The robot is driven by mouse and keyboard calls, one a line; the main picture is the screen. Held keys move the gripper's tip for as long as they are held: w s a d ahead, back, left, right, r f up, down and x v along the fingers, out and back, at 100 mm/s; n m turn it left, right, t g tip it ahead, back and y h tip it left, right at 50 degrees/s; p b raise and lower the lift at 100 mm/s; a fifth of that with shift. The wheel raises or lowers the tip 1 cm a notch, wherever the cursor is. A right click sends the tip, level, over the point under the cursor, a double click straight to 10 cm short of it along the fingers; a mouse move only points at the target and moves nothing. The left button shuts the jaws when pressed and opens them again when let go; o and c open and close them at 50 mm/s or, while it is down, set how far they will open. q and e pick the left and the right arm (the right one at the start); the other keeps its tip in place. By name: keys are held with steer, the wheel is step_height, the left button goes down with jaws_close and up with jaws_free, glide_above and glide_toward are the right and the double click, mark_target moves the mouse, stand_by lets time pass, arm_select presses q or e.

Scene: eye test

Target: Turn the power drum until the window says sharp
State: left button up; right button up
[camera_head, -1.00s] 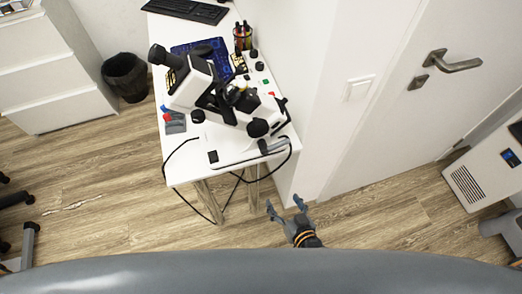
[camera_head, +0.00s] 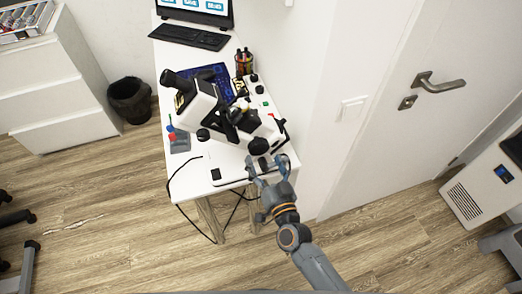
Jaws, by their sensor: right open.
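A white optical instrument with black parts (camera_head: 205,108) stands on a narrow white table (camera_head: 200,172). A round black knob (camera_head: 258,146) sits on its lower right side; it looks like the power drum. I cannot make out a window or any wording on it. My right gripper (camera_head: 265,166) is open at the table's front right corner. Its fingers point toward the knob and lie just below it in the picture. I cannot tell whether they touch anything. The gripper partly hides the table corner. My left gripper is not in view.
A black cable (camera_head: 171,188) hangs off the table's front. A grey holder (camera_head: 180,143) stands left of the instrument, a pen cup (camera_head: 244,63) behind it. A keyboard (camera_head: 190,36) and monitor (camera_head: 195,9) are further back. A wall and door (camera_head: 440,60) close the right side.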

mark_target(260, 150)
steer(key=shift+x, duration=1.8)
steer(key=c, duration=1.2)
steer(key=shift+m, duration=1.4)
steer(key=o, duration=1.2)
